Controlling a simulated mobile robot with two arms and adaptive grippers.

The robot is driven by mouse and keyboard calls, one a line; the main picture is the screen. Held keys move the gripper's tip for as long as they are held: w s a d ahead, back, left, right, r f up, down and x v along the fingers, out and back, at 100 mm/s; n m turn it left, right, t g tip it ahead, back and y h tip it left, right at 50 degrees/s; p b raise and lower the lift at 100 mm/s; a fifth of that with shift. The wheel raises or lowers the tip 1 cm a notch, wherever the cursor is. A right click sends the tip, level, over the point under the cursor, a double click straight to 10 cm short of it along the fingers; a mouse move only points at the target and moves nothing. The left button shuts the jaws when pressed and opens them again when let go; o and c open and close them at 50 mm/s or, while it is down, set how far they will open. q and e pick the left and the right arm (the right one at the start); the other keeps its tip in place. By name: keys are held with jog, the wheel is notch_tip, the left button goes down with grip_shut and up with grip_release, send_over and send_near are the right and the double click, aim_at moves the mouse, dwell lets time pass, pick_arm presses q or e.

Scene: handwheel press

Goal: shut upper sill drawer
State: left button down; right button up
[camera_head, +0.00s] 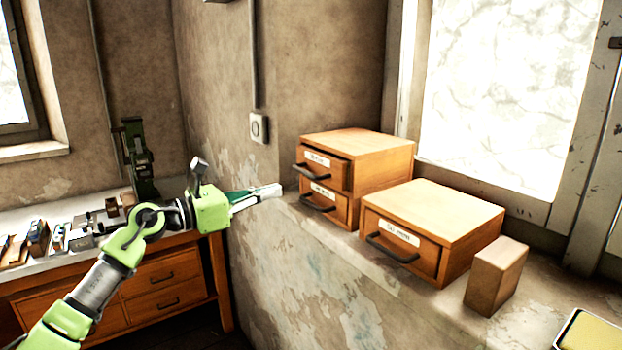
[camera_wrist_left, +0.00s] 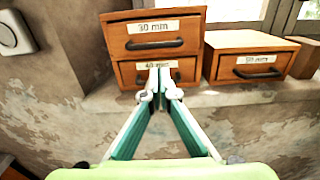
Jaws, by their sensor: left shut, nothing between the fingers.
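The wooden two-drawer cabinet (camera_head: 385,170) stands on the window sill. Its upper drawer (camera_head: 334,174) sticks out a little, with a dark gap above its front; it has a white label and a dark bar handle. In the left wrist view the upper drawer (camera_wrist_left: 138,45) reads "30 mm". The lower drawer (camera_head: 341,208) looks flush. My left gripper (camera_head: 279,190) is shut and empty, left of the cabinet and apart from it in the head view. In the left wrist view its fingertips (camera_wrist_left: 160,88) overlap the lower drawer's front and hide part of its handle. My right gripper is not in view.
A single-drawer wooden box (camera_head: 470,225) stands right of the cabinet, and a wooden block (camera_head: 496,276) stands beside it. A yellow-topped tray (camera_head: 590,332) is at the lower right. A workbench (camera_head: 165,262) with tools lies at left. A wall switch (camera_head: 259,128) is behind the gripper.

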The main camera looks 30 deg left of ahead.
aim_at(332, 170)
pick_arm(q)
jog(key=p+x, duration=0.5)
jog(key=x, duration=0.5)
jog(key=shift+w+d, duration=0.2)
jog(key=shift+w, duration=0.1)
jog(key=shift+x, duration=1.05)
jog(key=shift+r, duration=0.15)
jog(key=shift+a, duration=0.1)
